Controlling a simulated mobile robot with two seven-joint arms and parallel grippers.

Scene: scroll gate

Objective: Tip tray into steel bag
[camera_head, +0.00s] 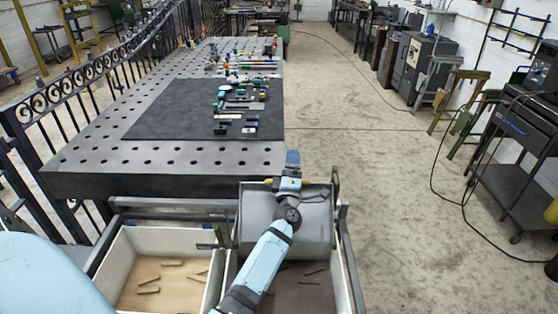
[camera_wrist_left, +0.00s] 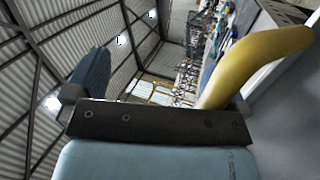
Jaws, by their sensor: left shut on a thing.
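The grey tray (camera_head: 312,222) is in the head view, tilted over the back of the right-hand bag. Its grey wall also shows in the left wrist view (camera_wrist_left: 290,125). My left gripper (camera_head: 289,170) is at the tray's far edge, shut on its yellow handle (camera_wrist_left: 255,55). My forearm crosses in front of the tray and hides part of its inside. The right-hand bag (camera_head: 350,280), probably the steel bag, has a dark floor with several thin dark pieces (camera_head: 312,272) on it. My right gripper is not in view.
A left-hand bag (camera_head: 118,255) with pale walls holds several brown pieces (camera_head: 150,280). Behind stands a perforated metal table (camera_head: 80,165) with a dark mat (camera_head: 170,110) and many small tools. A black railing (camera_head: 50,100) runs along its left.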

